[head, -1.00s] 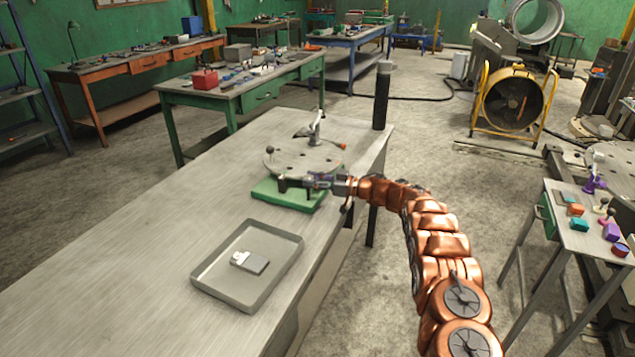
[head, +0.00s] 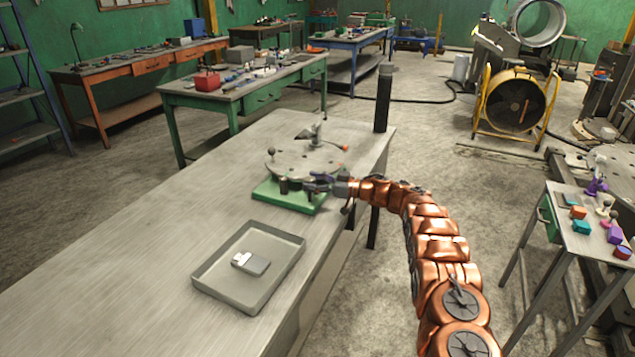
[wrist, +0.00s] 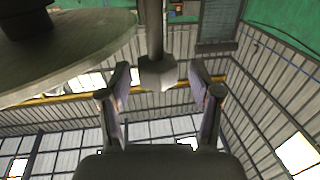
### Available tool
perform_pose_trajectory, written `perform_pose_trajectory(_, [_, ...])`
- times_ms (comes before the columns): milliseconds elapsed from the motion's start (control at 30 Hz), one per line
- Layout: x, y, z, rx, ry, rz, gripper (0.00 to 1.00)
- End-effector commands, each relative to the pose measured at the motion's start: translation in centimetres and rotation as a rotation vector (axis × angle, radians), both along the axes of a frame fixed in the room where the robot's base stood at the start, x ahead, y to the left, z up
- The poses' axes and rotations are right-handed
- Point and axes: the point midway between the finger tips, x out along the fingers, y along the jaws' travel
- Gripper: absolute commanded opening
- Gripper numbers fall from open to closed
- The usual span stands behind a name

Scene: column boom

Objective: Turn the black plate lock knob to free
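A round grey plate (head: 305,160) with holes stands above a green base (head: 292,197) on the workbench. A small dark upright part (head: 284,186), which looks like the black lock knob, sits at the plate's near left edge; its setting is too small to read. My gripper (head: 316,183) reaches in from the right, low beside the plate's near edge. In the wrist view my gripper (wrist: 160,74) is open. A grey stem with a blocky head (wrist: 157,72) lies between its fingers, with gaps on both sides. The plate's underside (wrist: 70,50) shows at upper left.
A shallow grey tray (head: 210,284) with a small metal block (head: 250,263) lies nearer on the bench. A thin ball-topped post (head: 271,156) and an upright fitting (head: 317,132) stand at the plate. A black column (head: 383,98) rises at the bench's far corner. The bench's left side is clear.

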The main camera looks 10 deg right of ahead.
Motion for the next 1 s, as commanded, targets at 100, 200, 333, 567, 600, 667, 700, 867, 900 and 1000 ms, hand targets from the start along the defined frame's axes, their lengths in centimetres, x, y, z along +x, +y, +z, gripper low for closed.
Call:
perform_pose_trajectory(100, [0.0, -0.1, 0.0, 0.000, 0.000, -0.001, 0.64])
perform_pose_trajectory(200, [0.0, -0.1, 0.0, 0.000, 0.000, -0.002, 0.64])
perform_pose_trajectory(333, [-0.1, -0.5, 0.0, 0.000, 0.000, -0.003, 0.64])
perform_pose_trajectory(567, [-1.2, -2.7, 0.1, 0.000, 0.001, -0.008, 0.64])
perform_pose_trajectory(600, [-1.5, -3.3, 0.1, 0.000, 0.000, -0.007, 0.64])
perform_pose_trajectory(667, [-2.0, -4.2, 0.1, 0.000, -0.001, -0.005, 0.64])
perform_pose_trajectory(700, [-2.4, -4.8, 0.2, 0.000, -0.001, -0.004, 0.64])
perform_pose_trajectory(867, [-3.9, -7.7, 0.0, -0.001, 0.000, -0.007, 0.64])
perform_pose_trajectory(900, [-4.3, -8.3, 0.0, 0.000, 0.000, -0.006, 0.64])
perform_pose_trajectory(1000, [-5.1, -9.5, 0.0, 0.001, 0.000, -0.002, 0.64])
